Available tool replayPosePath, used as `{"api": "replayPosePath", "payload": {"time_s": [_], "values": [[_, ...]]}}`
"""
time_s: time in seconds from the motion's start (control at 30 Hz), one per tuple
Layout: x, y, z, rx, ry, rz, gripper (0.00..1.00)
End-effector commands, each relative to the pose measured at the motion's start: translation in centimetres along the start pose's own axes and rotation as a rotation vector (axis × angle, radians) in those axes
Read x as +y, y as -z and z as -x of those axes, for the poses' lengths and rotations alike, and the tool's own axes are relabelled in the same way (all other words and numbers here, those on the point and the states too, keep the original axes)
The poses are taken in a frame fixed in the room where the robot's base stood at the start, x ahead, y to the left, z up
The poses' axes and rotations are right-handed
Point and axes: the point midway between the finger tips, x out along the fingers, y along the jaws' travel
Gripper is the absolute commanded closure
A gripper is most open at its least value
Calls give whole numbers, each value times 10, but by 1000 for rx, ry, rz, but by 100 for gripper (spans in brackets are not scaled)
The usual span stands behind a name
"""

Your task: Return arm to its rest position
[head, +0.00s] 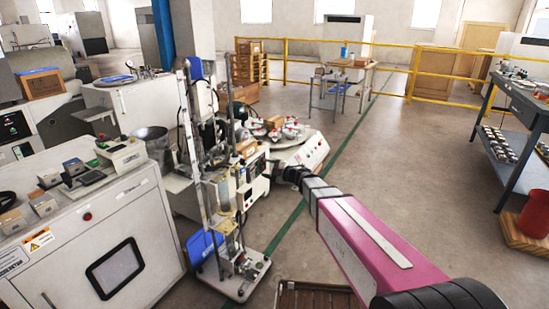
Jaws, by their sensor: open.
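My arm reaches from the bottom right toward the middle of the head view, with a magenta link and black and grey joints. My gripper (289,172) is the small dark end of the arm, seen from behind. Its fingers are too small to make out clearly, and I see nothing held in it. It shows in front of the white round-topped machine (305,155) and right of the tall metal test stand (205,190). I cannot tell whether it touches anything.
A white cabinet (85,235) with small devices on top stands at the left. A dark workbench (515,105) and a red bucket (536,214) are at the right. A small table (345,76) stands before a yellow railing (400,45). The floor (420,170) right of my arm is clear.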

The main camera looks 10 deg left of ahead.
Motion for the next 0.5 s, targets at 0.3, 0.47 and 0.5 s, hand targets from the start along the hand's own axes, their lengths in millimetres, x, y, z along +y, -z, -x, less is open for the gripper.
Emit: {"api": "replayPosePath", "payload": {"time_s": [0.3, 0.47, 0.5], "values": [[34, -57, 61, -375, -226, -152, 43], [40, -96, 122, -664, -356, -312, 43], [38, -105, 139, -739, -383, -360, 43]]}}
